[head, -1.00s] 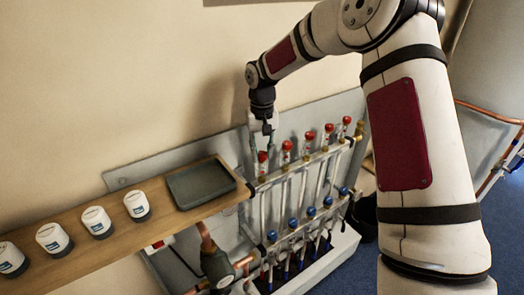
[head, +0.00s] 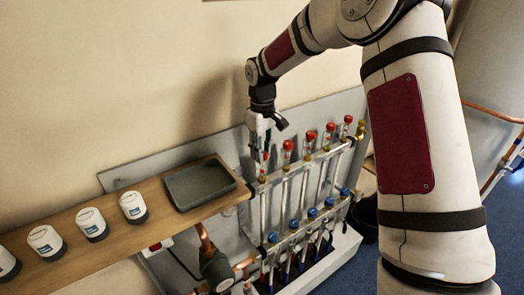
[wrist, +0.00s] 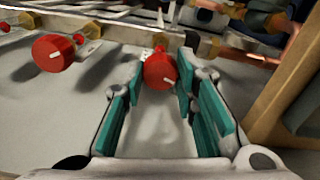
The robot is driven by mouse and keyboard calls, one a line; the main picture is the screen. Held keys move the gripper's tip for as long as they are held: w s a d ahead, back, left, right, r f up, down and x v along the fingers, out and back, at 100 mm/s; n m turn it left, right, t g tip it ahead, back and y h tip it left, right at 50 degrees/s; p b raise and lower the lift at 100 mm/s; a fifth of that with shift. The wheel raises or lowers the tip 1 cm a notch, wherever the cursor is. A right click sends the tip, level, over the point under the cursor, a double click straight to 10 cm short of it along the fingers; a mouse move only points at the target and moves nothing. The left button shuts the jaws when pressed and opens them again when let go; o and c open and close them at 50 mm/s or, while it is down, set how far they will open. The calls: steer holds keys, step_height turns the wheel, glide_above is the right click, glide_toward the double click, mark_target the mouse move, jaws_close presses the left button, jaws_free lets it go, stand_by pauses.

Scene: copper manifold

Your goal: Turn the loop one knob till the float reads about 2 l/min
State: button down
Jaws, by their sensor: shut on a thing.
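My gripper (wrist: 160,75) is shut on the loop one knob (wrist: 159,71), a round red knob with a white mark, held between its green-padded fingertips in the wrist view. In the head view my gripper (head: 262,160) is at the left end of the manifold's upper row, and covers most of that knob. The manifold (head: 302,168) has a row of red knobs above and blue caps (head: 272,237) below. The float reading is too small to make out.
The neighbouring red knob (wrist: 53,53) is close beside in the wrist view. A wooden shelf (head: 105,217) with a grey tray (head: 199,184) and several white pots (head: 133,207) is left of the manifold. Copper pipework (head: 205,240) is below the shelf.

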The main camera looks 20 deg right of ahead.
steer(key=shift+n, duration=0.6)
steer(key=c, duration=1.3)
jaws_free()
step_height(320, 180, up, 12)
